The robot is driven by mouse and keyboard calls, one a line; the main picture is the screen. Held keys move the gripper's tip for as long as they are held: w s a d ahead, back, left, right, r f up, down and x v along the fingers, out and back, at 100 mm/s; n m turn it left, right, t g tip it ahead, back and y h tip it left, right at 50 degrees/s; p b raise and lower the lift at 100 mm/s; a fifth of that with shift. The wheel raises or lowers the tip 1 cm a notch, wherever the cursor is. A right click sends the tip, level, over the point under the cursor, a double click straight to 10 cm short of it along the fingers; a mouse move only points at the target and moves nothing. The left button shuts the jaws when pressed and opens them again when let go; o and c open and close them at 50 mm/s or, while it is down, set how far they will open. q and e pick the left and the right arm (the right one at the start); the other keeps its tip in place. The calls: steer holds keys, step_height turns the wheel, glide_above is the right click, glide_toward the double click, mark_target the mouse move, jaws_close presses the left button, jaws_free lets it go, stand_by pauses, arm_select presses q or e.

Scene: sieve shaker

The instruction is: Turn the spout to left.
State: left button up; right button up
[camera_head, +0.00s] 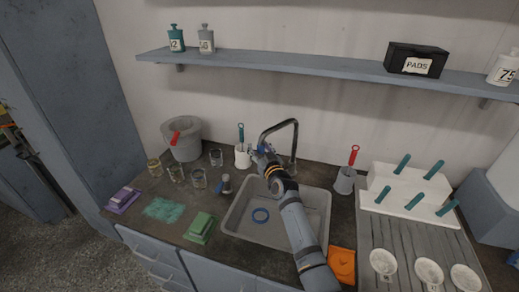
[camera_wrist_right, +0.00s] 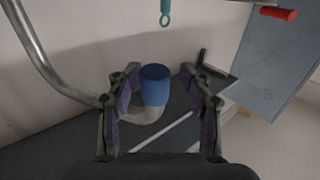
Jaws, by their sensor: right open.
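The spout (camera_head: 279,126) is a bent dark metal pipe rising behind the sink (camera_head: 316,205). Its arch points left in the head view. In the wrist view the metal pipe (camera_wrist_right: 42,62) comes down from the upper left and ends in a blue tip (camera_wrist_right: 154,88). My right gripper (camera_head: 259,150) is at the spout's free end. In the wrist view the right gripper's fingers (camera_wrist_right: 160,75) are open, one on each side of the blue tip, with gaps visible on both sides. My forearm crosses the sink and hides part of it. My left gripper is not in view.
A white holder with a teal-handled brush (camera_head: 241,135) stands left of the spout. A grey holder (camera_head: 344,183) with a red-handled brush stands right of the sink. Several glasses (camera_head: 199,178) and a grey bucket (camera_head: 186,148) stand at left. A shelf (camera_head: 300,66) runs above.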

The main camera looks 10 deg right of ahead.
steer(key=shift+d, duration=0.2)
steer(key=shift+s, duration=0.4)
steer(key=s+d, duration=0.1)
steer(key=s, duration=1)
steer(key=shift+d, duration=0.15)
